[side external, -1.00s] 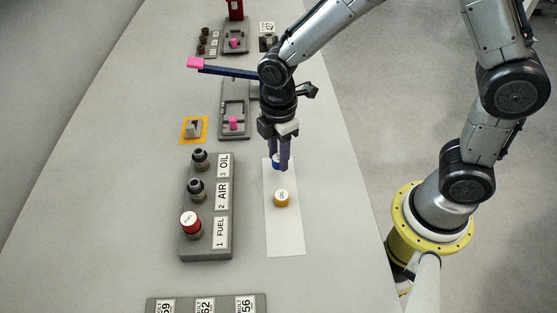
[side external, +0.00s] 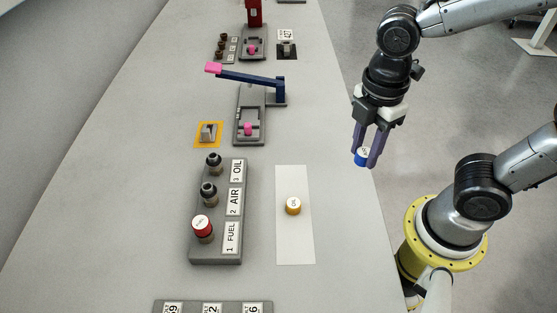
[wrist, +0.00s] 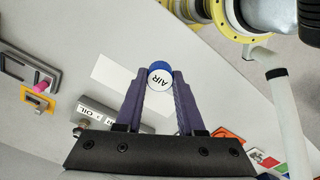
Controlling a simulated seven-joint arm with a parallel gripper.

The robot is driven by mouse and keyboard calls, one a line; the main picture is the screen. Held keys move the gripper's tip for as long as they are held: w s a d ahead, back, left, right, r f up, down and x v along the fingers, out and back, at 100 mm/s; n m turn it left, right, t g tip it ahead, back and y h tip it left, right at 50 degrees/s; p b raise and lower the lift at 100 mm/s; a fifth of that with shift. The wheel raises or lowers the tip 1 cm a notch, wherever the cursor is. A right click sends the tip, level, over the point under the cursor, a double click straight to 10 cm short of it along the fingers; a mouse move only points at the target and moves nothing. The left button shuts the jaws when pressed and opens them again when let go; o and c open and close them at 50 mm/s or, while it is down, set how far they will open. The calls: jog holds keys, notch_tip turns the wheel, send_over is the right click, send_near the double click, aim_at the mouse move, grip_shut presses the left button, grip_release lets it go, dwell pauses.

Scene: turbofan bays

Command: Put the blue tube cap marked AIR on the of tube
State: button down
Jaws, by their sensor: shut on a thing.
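My gripper (side external: 368,158) is shut on the blue cap (side external: 361,157) and holds it in the air near the table's right edge. In the wrist view the cap (wrist: 160,75) sits between the fingertips, with its white AIR label facing the camera. The grey tube block (side external: 216,255) stands to the left on the table, with tubes labelled FUEL, AIR and OIL. The AIR tube (side external: 208,193) is bare and dark-topped. The OIL tube (side external: 214,163) is also bare. A red cap (side external: 202,223) sits on the FUEL tube.
A yellow cap (side external: 293,205) lies on the white mat (side external: 293,245) right of the block. Behind are an orange-framed switch (side external: 208,134) and a fixture with a blue, pink-ended lever (side external: 250,80). Another labelled block (side external: 190,308) is at the front edge.

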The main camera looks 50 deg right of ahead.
dwell(0.8)
jog(key=w+a+r+m, duration=0.1)
jog(key=w+a+r, duration=0.2)
jog(key=w+r, duration=0.25)
send_over(207, 186)
notch_tip(207, 186, down, 3)
jog(key=shift+a+f+n, duration=0.1)
jog(key=shift+f+n, duration=0.15)
jog(key=shift+n, duration=0.25)
jog(key=shift+f, duration=2.7)
jog(key=shift+f, duration=1.25)
